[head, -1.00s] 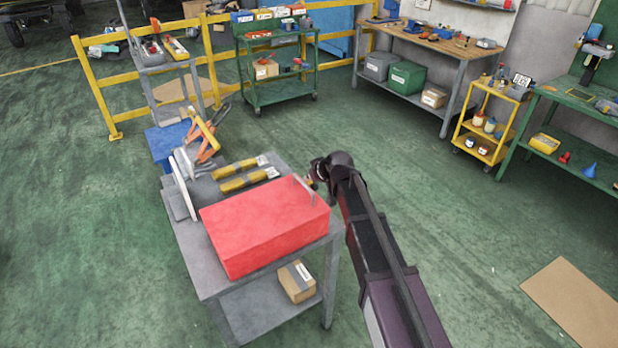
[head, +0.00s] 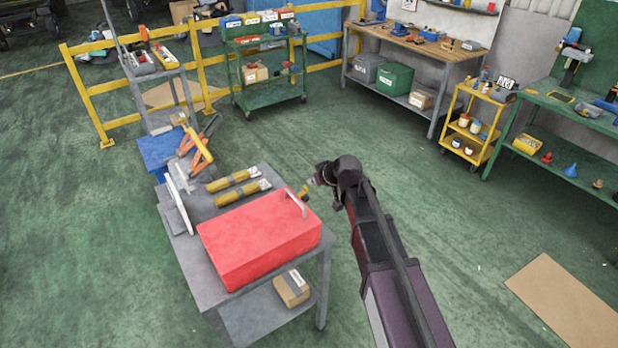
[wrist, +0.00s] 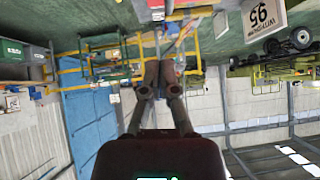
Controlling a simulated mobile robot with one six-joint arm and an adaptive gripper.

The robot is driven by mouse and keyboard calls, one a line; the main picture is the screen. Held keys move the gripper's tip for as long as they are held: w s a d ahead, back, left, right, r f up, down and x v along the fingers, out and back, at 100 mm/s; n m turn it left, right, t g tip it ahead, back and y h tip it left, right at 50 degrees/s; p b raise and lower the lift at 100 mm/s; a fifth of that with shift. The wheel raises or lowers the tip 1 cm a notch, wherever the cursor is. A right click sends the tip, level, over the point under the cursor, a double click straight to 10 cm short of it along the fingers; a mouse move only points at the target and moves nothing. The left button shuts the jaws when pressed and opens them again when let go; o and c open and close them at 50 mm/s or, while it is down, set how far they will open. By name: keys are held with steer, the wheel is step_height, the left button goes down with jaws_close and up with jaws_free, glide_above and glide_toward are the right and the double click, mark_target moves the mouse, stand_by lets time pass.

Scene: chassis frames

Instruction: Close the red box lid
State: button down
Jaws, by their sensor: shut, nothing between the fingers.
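The red box (head: 260,240) sits on the near end of a grey cart. Its flat red top looks down, covering the box, and no inside shows. A light curved handle (head: 297,203) stands at the far right edge of the top. My gripper (head: 308,187) is just beyond and right of the handle, small in the head view; I cannot tell whether it touches. In the wrist view my gripper (wrist: 159,66) is shut, with its two dark fingers together and nothing seen between them.
The grey cart (head: 197,262) also holds two yellow-handled tools (head: 238,187) behind the box. A cardboard box (head: 291,288) lies on its lower shelf. A yellow rail (head: 85,92) and benches stand farther back. Green floor (head: 440,235) is open right of my arm.

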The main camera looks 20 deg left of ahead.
steer(key=shift+p+v, duration=0.4)
steer(key=shift+v, duration=0.5)
steer(key=shift+d, duration=0.1)
steer(key=s+d+f+m+g+h+b, duration=0.1)
steer(key=s+d, duration=0.4)
steer(key=d, duration=0.7)
steer(key=s+d+f+m+g+h+b, duration=0.1)
steer(key=s+d+f+m+h, duration=0.3)
steer(key=d, duration=0.8)
steer(key=s+d+f+m+g+h+b, duration=0.1)
steer(key=s+d+f+m+g+h, duration=0.1)
steer(key=s+d, duration=0.6)
steer(key=d+f+m+g, duration=0.1)
steer(key=d+m, duration=0.1)
steer(key=d, duration=0.2)
steer(key=shift+f+m, duration=0.25)
steer(key=shift+m, duration=0.05)
steer(key=shift+s+d, duration=0.15)
steer(key=shift+d, duration=0.05)
